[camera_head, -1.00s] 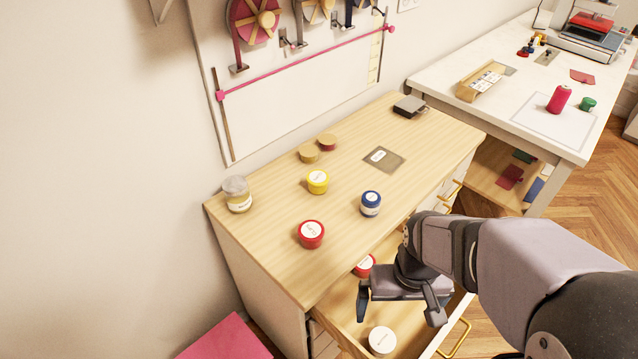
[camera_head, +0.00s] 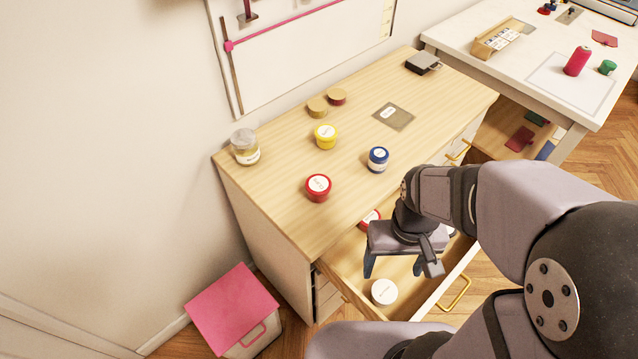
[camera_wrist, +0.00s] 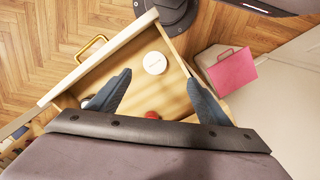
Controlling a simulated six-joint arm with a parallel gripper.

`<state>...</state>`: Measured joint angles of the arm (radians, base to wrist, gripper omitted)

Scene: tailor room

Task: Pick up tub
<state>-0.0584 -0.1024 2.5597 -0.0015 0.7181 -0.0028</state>
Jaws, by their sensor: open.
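A white-lidded tub (camera_head: 384,292) stands in the open drawer (camera_head: 345,275), and it also shows in the wrist view (camera_wrist: 154,63). My gripper (camera_head: 401,270) is open and empty, over the drawer close to this tub. In the wrist view its fingertips (camera_wrist: 158,77) point toward the white tub, which lies between and just past them. A red tub (camera_head: 370,218) in the drawer is partly hidden by my arm; it shows between the fingers in the wrist view (camera_wrist: 152,115). A pale round thing (camera_wrist: 88,102) is partly hidden by a finger. On the dresser top stand red (camera_head: 318,187), yellow (camera_head: 326,136) and blue (camera_head: 378,158) tubs.
The drawer's front with its gold handle (camera_head: 455,293) and its side walls surround the tubs. A glass jar (camera_head: 245,147), two small round pots (camera_head: 318,107) and a grey card (camera_head: 394,116) are on the dresser top. A pink-lidded bin (camera_head: 233,307) stands on the floor.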

